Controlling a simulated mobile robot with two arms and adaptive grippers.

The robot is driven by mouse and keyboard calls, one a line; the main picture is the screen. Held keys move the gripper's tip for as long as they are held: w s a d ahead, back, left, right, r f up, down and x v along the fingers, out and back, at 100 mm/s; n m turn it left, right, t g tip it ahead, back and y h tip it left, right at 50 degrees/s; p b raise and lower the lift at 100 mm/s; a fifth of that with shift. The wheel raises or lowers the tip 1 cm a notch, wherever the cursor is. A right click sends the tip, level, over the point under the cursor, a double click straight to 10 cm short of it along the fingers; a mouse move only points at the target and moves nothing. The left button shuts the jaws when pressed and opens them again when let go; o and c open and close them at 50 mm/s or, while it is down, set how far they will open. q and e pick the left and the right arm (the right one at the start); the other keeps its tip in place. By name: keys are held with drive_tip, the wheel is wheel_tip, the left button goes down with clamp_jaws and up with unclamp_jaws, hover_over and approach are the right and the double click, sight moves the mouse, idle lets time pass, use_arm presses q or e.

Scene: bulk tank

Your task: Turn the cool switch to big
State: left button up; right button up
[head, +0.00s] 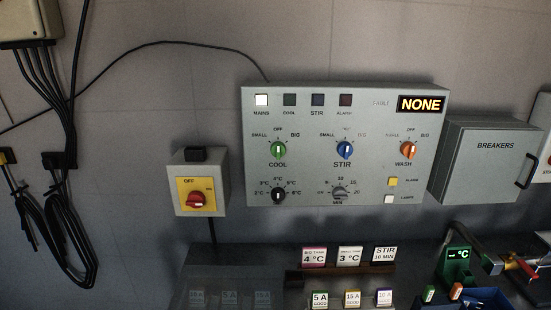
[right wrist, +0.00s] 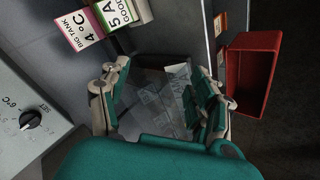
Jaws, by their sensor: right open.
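The green COOL switch (head: 278,150) is on the grey control panel (head: 310,216) in the head view. Its white mark points straight up at OFF, with SMALL printed at left and BIG at right. My right gripper (right wrist: 160,68) shows only in the right wrist view, open, with nothing between its fingers. A corner of a panel with a black knob (right wrist: 30,119) is to its left there, apart from the fingers. The COOL switch is not seen in that view. My left gripper is in neither view.
The blue STIR (head: 345,150) and orange WASH (head: 408,149) switches sit right of COOL, the black temperature dial (head: 278,196) below. A red-knobbed isolator (head: 197,200) is left, the breaker box (head: 490,165) right. Cards (right wrist: 80,29) and a red bin (right wrist: 251,75) flank my right gripper.

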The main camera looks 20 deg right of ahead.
drive_tip(key=w+r+n+t+h, duration=0.1)
drive_tip(key=w+r+n+t, duration=0.1)
drive_tip(key=w+r, duration=0.45)
drive_tip(key=w+r+n+t, duration=0.2)
drive_tip(key=w+r+t, duration=0.1)
drive_tip(key=r, duration=0.7)
drive_tip(key=n+t+h, duration=0.2)
drive_tip(key=n+t, duration=0.1)
drive_tip(key=t, duration=0.1)
approach(278, 154)
use_arm(q)
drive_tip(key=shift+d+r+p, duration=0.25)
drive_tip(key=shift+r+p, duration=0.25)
drive_tip(key=shift+p, duration=0.05)
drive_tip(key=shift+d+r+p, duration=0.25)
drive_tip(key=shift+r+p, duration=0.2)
drive_tip(key=shift+p, duration=0.1)
use_arm(e)
drive_tip(key=x, duration=1)
drive_tip(key=shift+w+r, duration=0.1)
drive_tip(key=c, duration=1.2)
